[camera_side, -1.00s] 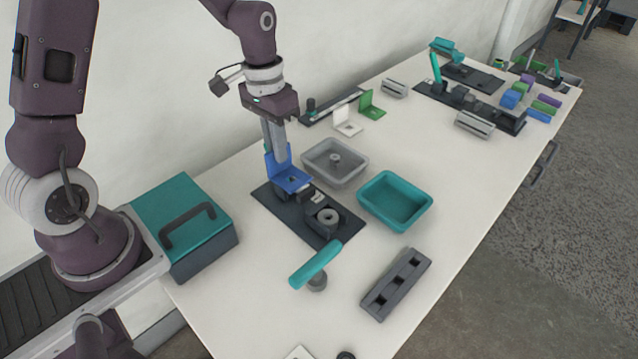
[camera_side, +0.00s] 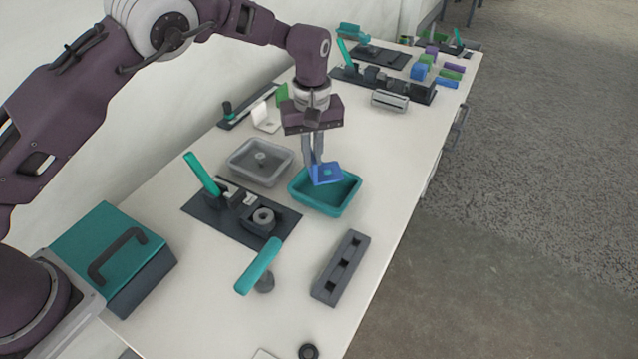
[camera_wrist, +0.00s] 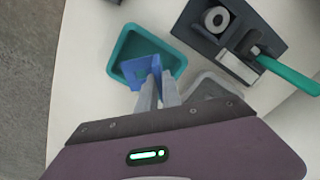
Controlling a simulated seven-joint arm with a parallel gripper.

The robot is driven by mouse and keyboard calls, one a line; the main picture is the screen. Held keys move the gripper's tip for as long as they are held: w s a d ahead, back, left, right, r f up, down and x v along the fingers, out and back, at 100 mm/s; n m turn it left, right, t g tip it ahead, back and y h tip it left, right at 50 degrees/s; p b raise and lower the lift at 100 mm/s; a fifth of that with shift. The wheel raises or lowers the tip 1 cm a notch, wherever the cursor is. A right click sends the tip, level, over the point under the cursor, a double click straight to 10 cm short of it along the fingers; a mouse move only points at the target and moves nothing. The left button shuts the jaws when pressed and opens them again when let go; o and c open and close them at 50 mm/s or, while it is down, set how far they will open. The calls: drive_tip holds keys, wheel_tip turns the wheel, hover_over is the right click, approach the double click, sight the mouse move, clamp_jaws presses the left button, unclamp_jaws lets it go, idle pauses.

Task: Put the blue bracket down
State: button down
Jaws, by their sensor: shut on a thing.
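The blue bracket (camera_side: 326,174) is an L-shaped piece with a hole in its flat leg. My gripper (camera_side: 316,162) is shut on its upright leg and holds it over the teal tray (camera_side: 330,208). In the wrist view the bracket (camera_wrist: 141,73) shows between the fingertips (camera_wrist: 157,82), over the teal tray (camera_wrist: 124,46). I cannot tell whether the bracket touches the tray's floor. No other part shows in the tray.
A grey tray (camera_side: 238,168) with a small round post stands left of the teal tray. A dark clamp fixture (camera_side: 230,228) with a teal lever is in front of it. A dark slotted block (camera_side: 340,268) lies near the table's right edge.

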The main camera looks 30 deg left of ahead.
sight(312, 176)
wheel_tip(312, 176, down, 6)
drive_tip(key=shift+f, duration=0.1)
drive_tip(key=shift+f, duration=0.1)
drive_tip(key=c, duration=1.5)
unclamp_jaws()
drive_tip(key=shift+c, duration=0.2)
wheel_tip(312, 176, up, 12)
drive_tip(key=shift+s+d+r, duration=0.1)
drive_tip(key=shift+r, duration=0.1)
